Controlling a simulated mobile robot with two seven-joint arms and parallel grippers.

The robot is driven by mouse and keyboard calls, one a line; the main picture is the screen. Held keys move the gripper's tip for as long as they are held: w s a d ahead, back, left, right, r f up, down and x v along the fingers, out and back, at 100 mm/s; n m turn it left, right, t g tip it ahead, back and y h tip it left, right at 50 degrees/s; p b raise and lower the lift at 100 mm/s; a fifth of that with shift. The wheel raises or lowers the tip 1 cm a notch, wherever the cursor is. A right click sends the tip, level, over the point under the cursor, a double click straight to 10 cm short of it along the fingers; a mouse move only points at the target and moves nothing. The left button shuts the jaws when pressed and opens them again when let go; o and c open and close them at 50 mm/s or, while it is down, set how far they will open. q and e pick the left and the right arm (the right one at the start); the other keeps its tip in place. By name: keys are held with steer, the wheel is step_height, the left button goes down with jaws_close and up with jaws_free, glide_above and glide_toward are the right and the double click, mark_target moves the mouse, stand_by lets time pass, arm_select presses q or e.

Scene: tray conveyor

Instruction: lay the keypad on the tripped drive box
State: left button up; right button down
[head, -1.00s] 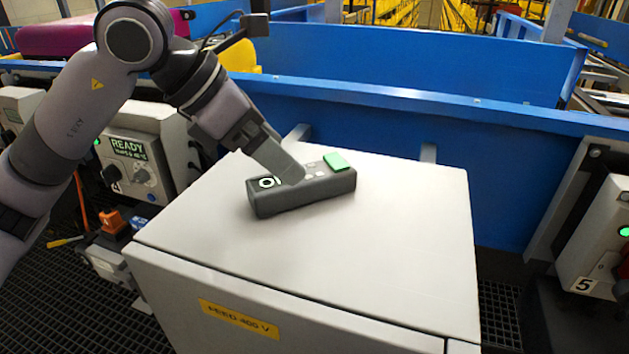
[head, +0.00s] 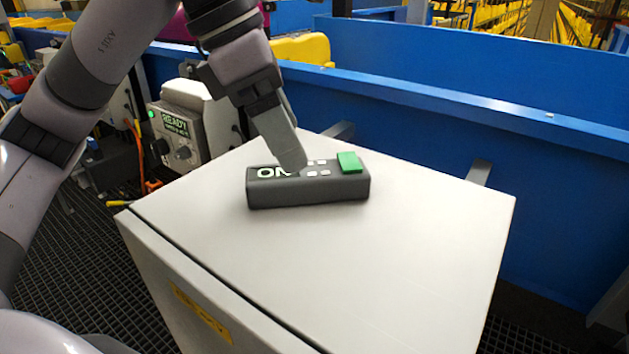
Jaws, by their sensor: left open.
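The keypad (head: 310,192) is a dark grey block with white lettering, small pale keys and a green button. It lies flat on top of a white cabinet (head: 400,260). My left gripper (head: 290,160) comes down over the keypad's middle from behind, its finger at or just above the top face; I cannot tell whether it touches. The gripper is open, with one finger hiding part of the lettering. A drive box (head: 195,125) behind the cabinet at left shows a green light and a READY display. No tripped drive box can be made out. My right gripper is not in view.
A blue conveyor side wall (head: 450,130) runs behind the cabinet, with grey brackets (head: 479,171) close to its back edge. Dark floor grating (head: 80,270) lies at left. The cabinet top around the keypad is clear.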

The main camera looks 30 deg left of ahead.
mark_target(307, 170)
arm_select(q)
steer(key=x, duration=0.6)
steer(key=shift+w+d+f, duration=0.1)
steer(key=shift+w+f, duration=0.15)
steer(key=shift+r, duration=0.1)
steer(key=c, duration=1.3)
